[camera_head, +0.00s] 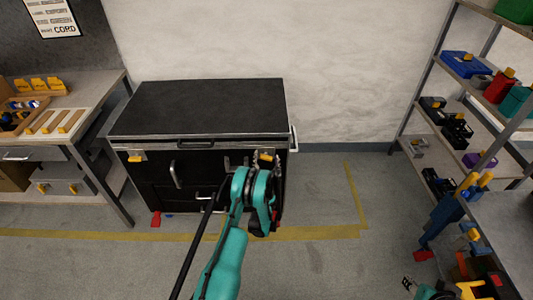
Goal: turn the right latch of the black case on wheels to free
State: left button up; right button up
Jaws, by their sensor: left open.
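The black case on wheels (200,107) stands against the wall with its lid shut. Its right latch (265,156) is a pale metal plate with a small yellow handle at the front right, just below the lid edge. A similar left latch (136,157) sits at the front left. My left gripper (279,163) is open at the right latch, with its dark fingers beside the yellow handle. I cannot tell whether they touch it. My teal arm hides part of the case's lower right front. My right gripper (408,284) shows small at the bottom right; its jaw state is unclear.
A workbench (98,137) with trays and yellow-topped items stands left of the case. A shelf rack (433,72) with bins and tools stands at the right, with a grey table (503,225) before it. The yellow-taped floor between is mostly clear.

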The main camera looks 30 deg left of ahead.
aim_at(266, 136)
pick_arm(q)
jog(key=shift+s+d+r, duration=0.1)
jog(key=shift+r, duration=0.1)
jog(key=c, duration=1.2)
jog(key=shift+o, duration=0.2)
jog(key=shift+n, duration=2.1)
jog(key=o, duration=1.2)
jog(key=shift+c, duration=0.2)
notch_tip(266, 136, up, 10)
